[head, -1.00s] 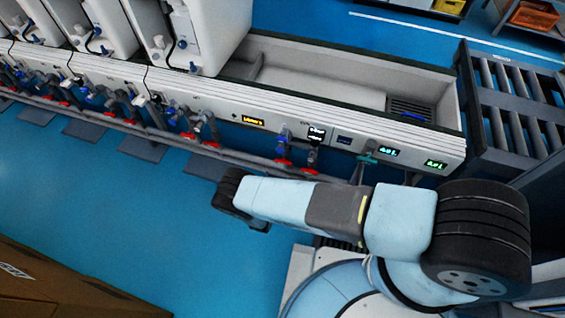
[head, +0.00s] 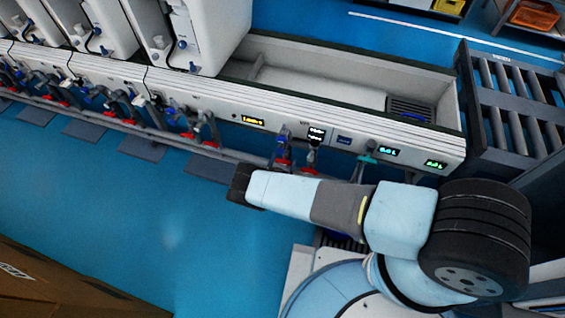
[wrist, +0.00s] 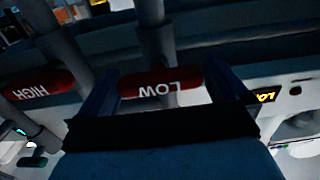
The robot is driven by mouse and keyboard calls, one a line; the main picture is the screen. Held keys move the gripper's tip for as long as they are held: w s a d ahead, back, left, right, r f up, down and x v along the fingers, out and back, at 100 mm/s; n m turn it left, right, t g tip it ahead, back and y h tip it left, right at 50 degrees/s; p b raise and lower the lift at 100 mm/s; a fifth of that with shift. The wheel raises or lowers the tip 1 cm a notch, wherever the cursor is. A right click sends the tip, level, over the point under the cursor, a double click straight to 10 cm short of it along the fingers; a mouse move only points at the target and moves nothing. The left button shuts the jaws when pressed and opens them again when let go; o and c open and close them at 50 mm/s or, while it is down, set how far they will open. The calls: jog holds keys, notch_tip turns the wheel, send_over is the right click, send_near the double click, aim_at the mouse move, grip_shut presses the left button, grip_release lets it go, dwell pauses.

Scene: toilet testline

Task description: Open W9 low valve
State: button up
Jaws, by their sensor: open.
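The red valve handle marked LOW (wrist: 160,84) shows upside down in the middle of the wrist view, on a grey pipe. My open gripper (wrist: 162,72) has one dark blue finger on each side of it, so the handle lies between them. I cannot tell whether either finger touches it. A second red handle marked HIGH (wrist: 38,85) is to the left, outside the fingers. In the head view my gripper is hidden, and a pair of red-handled valves (head: 279,166) shows just above my arm. No W9 label is readable.
Grey pipes (wrist: 152,40) run close around the fingers. A long white test bench (head: 400,150) with small lit displays spans the head view, with more valves to the left. A roller conveyor (head: 510,105) stands at the right.

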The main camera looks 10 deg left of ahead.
jog(key=shift+c, duration=0.3)
jog(key=c, duration=0.6)
jog(key=n, duration=0.4)
jog(key=shift+a+n, duration=0.1)
jog(key=shift+n, duration=0.3)
jog(key=n, duration=0.4)
jog(key=shift+n, duration=0.3)
jog(key=n, duration=0.4)
jog(key=shift+a+f, duration=0.1)
jog(key=shift+s+n, duration=0.1)
jog(key=shift+n, duration=2.1)
